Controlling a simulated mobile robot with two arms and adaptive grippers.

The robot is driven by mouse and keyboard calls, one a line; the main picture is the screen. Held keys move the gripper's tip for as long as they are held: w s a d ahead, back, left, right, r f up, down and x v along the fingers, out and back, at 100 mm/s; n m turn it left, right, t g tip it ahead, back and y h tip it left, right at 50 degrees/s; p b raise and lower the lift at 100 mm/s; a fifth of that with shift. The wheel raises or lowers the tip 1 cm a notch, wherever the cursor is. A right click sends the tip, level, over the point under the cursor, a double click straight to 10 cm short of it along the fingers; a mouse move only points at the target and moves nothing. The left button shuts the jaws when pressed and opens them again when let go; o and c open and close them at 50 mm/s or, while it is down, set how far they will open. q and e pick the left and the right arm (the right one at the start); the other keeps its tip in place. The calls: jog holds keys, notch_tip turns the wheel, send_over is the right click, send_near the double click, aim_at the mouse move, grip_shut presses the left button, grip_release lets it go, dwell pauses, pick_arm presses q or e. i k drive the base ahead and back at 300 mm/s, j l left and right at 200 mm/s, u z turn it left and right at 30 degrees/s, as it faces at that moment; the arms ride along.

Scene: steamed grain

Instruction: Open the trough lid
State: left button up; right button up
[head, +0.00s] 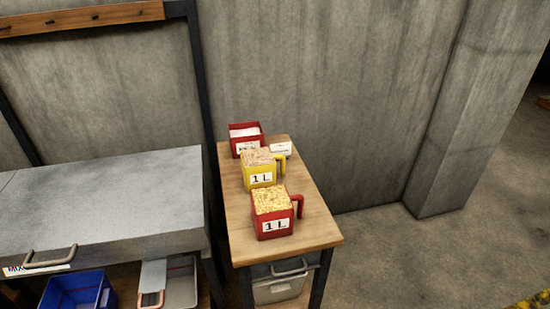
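A large grey metal box with a flat closed top (110,195) stands at the left in the head view. A bent handle (50,257) sits on its front near the left edge, above a white label partly reading "MIX". This looks like the trough with its lid down, though its left end is cut off by the frame. Neither of my grippers is in view.
A narrow wooden table (310,233) bears a red 1 L measure (272,222), a yellow 1 L measure (258,176) and a red box (244,138). Below are a blue bin (75,292) and a grey container (280,291).

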aim_at(74, 205)
jog(key=u, duration=1.3)
